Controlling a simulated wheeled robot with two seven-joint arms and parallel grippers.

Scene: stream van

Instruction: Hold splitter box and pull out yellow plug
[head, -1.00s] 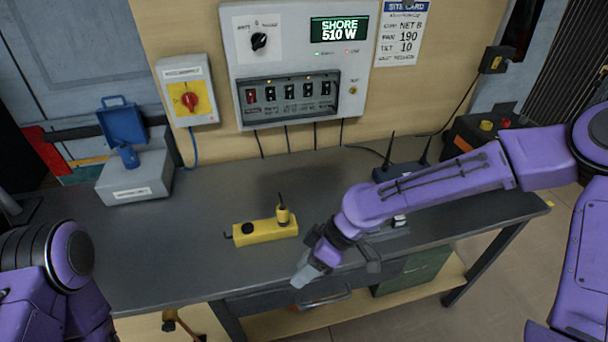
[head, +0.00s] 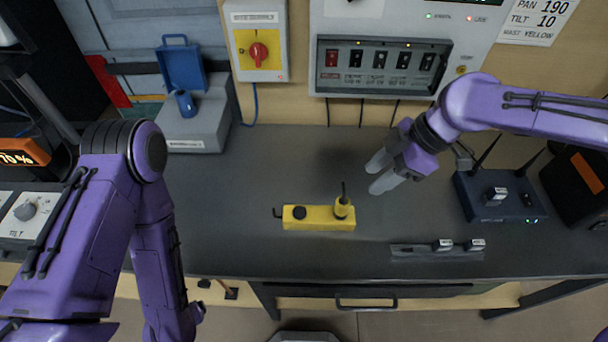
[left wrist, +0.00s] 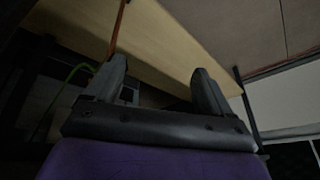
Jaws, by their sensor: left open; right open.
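The yellow splitter box (head: 305,222) lies on the dark bench top near its front edge. It has a black round socket on its left part. The yellow plug (head: 342,208) stands upright at its right end, with a dark cord stub on top. My right gripper (head: 376,174) is open and empty, above and to the right of the plug, apart from it.
A router with antennas (head: 500,198) and a strip with small adapters (head: 437,250) lie to the right. The switch panel (head: 385,70) is on the wall.

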